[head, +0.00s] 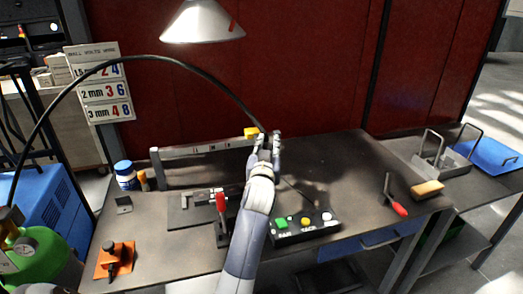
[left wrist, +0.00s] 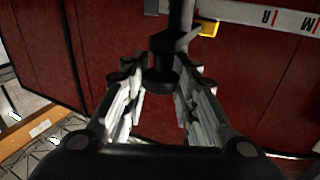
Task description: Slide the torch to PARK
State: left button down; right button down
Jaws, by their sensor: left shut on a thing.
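The dark torch (left wrist: 165,75) sits between the fingers of my left gripper (left wrist: 160,105) in the left wrist view. My left gripper (head: 267,143) is shut on it at the right part of the rail (head: 185,152) in the head view, and the fingers mostly hide the torch there. The black hose (head: 190,65) arches from the left down to the torch. The rail also shows in the left wrist view (left wrist: 245,15) with a scale on it. A yellow block (head: 251,132) is at the rail beside the gripper. No PARK label is readable.
A button box (head: 304,227) with green, yellow and white buttons and a red-handled clamp (head: 221,205) stand at the bench's front. An orange plate (head: 114,261) lies at left. A brush (head: 428,189) and red-handled tool (head: 397,208) lie right. The bench's right middle is mostly clear.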

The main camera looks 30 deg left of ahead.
pick_arm(q)
jog(key=shift+w+d+f, duration=0.15)
jog(key=shift+w+d, duration=0.15)
pick_arm(e)
jog(key=shift+a, duration=0.9)
pick_arm(q)
jog(key=c, duration=1.3)
grip_release()
jog(key=shift+w+d, duration=0.15)
jog(key=shift+w, duration=0.05)
pick_arm(e)
jog(key=shift+d, duration=0.7)
pick_arm(q)
jog(key=shift+a, duration=0.2)
pick_arm(e)
jog(key=shift+a+f, duration=0.1)
